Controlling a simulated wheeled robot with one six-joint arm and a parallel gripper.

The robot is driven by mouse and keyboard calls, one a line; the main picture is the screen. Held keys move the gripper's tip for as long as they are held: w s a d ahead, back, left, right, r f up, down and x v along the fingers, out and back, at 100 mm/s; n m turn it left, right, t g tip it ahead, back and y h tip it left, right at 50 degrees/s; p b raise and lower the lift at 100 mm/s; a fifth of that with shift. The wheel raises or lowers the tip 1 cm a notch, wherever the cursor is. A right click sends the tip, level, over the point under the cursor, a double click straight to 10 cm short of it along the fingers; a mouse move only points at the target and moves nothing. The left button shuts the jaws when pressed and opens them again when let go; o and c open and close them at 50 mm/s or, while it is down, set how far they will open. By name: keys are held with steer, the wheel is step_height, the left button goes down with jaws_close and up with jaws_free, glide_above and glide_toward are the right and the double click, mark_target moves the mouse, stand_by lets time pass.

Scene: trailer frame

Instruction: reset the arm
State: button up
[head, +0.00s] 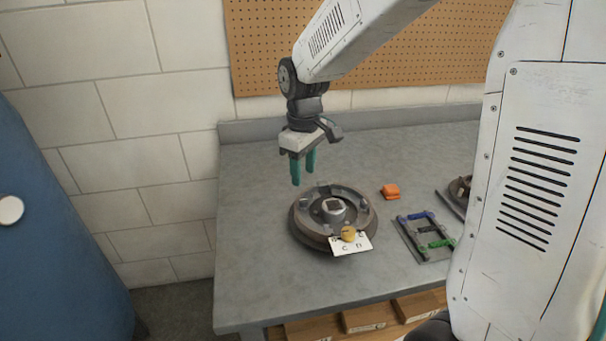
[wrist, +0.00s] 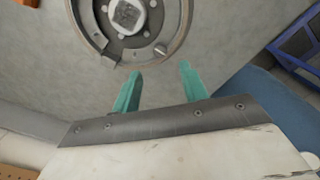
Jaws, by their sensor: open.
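My gripper (head: 303,168) hangs from my white arm with its two teal fingers pointing down. It is above the grey workbench (head: 252,240), behind and a little left of a round metal hub or drum (head: 364,197). In the wrist view my gripper (wrist: 161,72) shows its fingers spread apart with nothing between them. The round metal part (wrist: 91,42) lies beyond the fingertips there, partly cut off by the top edge. The fingers look apart from it.
A white lettered card (head: 346,247) with a yellow knob-like piece (head: 348,233) is at the drum's front rim. An orange block (head: 390,191) and a tray (head: 430,252) with blue and green handled pieces are to the right. A pegboard (head: 400,57) is behind. The bench's left side is clear.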

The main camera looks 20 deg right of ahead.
stand_by(0.4)
steer(key=s+d+r+m, duration=0.1)
steer(key=s+r+m, duration=0.1)
steer(key=s, duration=0.6)
steer(key=s+r+m+t, duration=0.1)
steer(key=s+r+m, duration=0.1)
steer(key=s, duration=0.7)
steer(key=s+d+r+m, duration=0.1)
steer(key=s+r, duration=0.3)
steer(key=s, duration=0.5)
steer(key=shift+s+d+r+m, duration=0.2)
steer(key=shift+d+r+m, duration=0.1)
steer(key=shift+m, duration=0.6)
steer(key=shift+c, duration=0.7)
steer(key=shift+d, duration=0.15)
